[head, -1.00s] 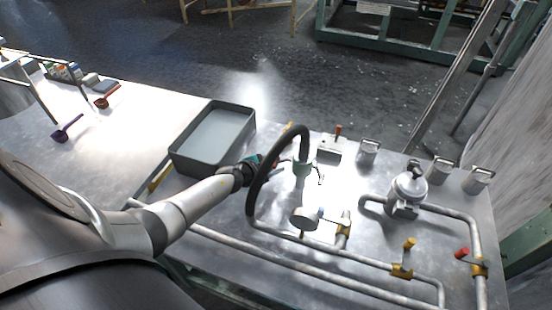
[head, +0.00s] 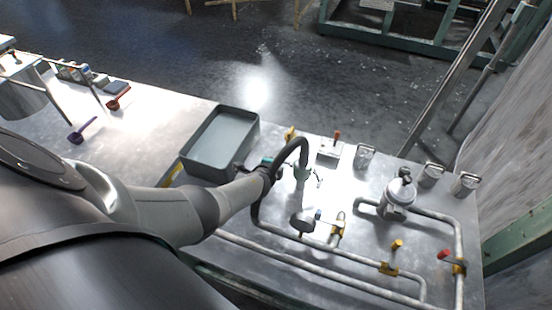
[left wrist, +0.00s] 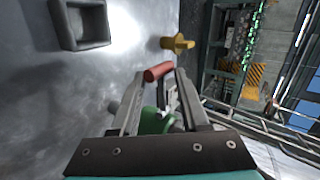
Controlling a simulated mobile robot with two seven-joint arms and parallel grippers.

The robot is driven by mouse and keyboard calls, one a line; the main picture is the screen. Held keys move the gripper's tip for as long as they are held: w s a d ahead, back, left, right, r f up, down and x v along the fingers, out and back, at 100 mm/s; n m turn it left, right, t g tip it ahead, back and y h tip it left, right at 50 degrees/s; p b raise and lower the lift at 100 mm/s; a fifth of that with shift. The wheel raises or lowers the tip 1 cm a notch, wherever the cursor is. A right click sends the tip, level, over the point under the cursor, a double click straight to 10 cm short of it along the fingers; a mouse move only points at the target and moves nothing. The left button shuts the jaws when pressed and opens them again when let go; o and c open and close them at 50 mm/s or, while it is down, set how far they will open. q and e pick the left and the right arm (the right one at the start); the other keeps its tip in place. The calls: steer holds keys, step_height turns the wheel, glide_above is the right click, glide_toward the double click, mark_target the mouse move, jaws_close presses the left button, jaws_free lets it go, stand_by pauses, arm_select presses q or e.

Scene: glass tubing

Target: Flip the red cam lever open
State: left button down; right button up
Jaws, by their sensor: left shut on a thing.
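In the left wrist view, the red cam lever (left wrist: 158,72) lies between the fingertips of my left gripper (left wrist: 160,82), which is shut on it. A green body (left wrist: 155,122) sits below the lever, between the fingers. The lever cannot be made out in the head view. My right gripper is out of view.
A grey tray (head: 186,162) stands left of the hose. A box with an orange-red toggle (head: 337,137) is behind the coupling. Metal pipes (head: 310,268) with a yellow valve handle (head: 397,245) and a red one (head: 443,254) run in front. A pump-like unit (head: 398,195) stands right.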

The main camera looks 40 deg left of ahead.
arm_select(q)
steer(key=shift+w+r+y, duration=0.15)
steer(key=shift+r+y, duration=0.1)
steer(key=shift+y, duration=0.05)
stand_by(0.4)
steer(key=shift+c, duration=2.1)
jaws_free()
steer(key=shift+f, duration=0.1)
steer(key=p+v, duration=1)
steer(key=v, duration=0.5)
steer(key=shift+p, duration=0.4)
steer(key=shift+r, duration=0.25)
